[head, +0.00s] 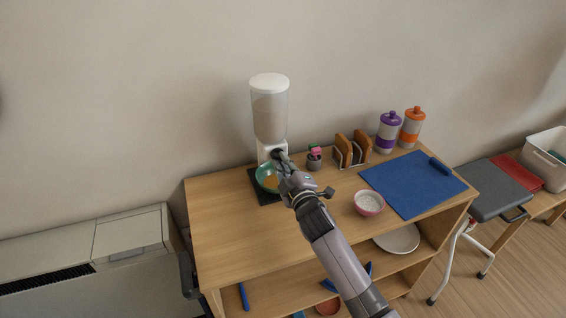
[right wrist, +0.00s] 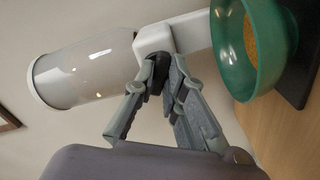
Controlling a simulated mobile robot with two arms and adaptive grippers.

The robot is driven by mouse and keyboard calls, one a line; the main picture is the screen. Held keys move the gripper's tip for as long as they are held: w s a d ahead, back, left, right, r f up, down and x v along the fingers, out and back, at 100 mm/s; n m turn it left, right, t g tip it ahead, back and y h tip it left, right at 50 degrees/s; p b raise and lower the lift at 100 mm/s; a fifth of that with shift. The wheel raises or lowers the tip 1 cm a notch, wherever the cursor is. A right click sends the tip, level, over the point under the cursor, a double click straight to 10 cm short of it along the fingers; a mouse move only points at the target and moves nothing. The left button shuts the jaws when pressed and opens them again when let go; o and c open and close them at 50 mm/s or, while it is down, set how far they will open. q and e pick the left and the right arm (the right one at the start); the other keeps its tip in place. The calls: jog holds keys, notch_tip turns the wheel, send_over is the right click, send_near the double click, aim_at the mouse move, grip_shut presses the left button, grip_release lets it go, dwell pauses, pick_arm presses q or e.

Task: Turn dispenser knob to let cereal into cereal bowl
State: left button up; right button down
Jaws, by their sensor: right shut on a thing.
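The cereal dispenser (head: 269,110) stands upright at the back left of the wooden table, with a clear hopper and white lid. Its dark knob (right wrist: 158,72) sits on the white neck in the right wrist view. My right gripper (head: 281,158) reaches it from the front and is shut on the knob, with a finger on either side (right wrist: 157,78). The green cereal bowl (head: 264,176) stands under the spout on a dark base, with some yellow-brown cereal (right wrist: 252,42) inside. The gripper partly hides the bowl in the head view. My left gripper is not in view.
A pink bowl with white contents (head: 369,203) stands right of my arm. Behind are a small pot (head: 314,161), a rack with brown slices (head: 346,160) and two bottles (head: 389,132). A blue mat (head: 410,186) lies at right. The table's left front is clear.

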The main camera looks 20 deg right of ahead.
jog(key=c, duration=1.6)
grip_release()
jog(key=shift+c, duration=0.2)
jog(key=s, duration=1.2)
jog(key=shift+d, duration=0.25)
